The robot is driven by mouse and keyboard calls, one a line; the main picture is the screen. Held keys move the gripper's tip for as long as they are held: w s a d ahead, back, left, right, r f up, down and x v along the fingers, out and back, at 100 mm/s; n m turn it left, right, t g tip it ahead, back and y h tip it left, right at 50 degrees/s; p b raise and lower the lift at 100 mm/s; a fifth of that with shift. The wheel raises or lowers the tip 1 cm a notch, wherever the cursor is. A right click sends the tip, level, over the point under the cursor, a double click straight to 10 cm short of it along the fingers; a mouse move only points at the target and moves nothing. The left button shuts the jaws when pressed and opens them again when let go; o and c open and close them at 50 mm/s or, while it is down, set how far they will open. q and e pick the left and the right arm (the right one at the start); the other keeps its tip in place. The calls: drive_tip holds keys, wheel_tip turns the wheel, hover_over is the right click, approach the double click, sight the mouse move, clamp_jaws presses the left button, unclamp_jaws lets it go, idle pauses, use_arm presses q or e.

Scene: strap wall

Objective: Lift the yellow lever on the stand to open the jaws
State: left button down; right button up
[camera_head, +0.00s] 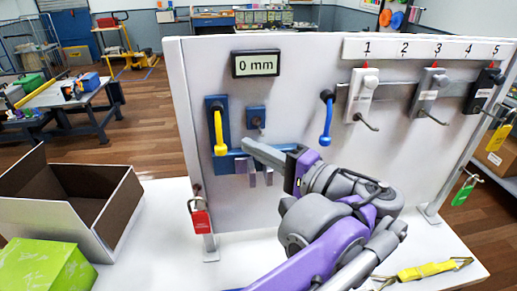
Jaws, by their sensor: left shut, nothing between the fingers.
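The yellow lever (219,134) hangs down on a blue plate at the left of the white upright panel. A blue rail (222,164) runs below it, with two small purple-grey jaw pieces (253,174) partly behind my gripper; I cannot tell their gap. The display (256,64) reads 0 mm. My left gripper (248,146) is shut and empty. Its fingertips point left, a little right of the yellow lever's lower end and apart from it in the picture. My right gripper is not in view.
A blue lever (327,120) hangs right of the display. Numbered hooks hold tagged items at the right. A red padlock (200,217) hangs at the panel's left edge. An open box (97,188) and a green box (46,266) stand left; a yellow strap (425,270) lies front right.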

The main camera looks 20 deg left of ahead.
sight(230, 136)
use_arm(q)
drive_tip(key=x, duration=0.6)
drive_tip(key=shift+a, duration=0.3)
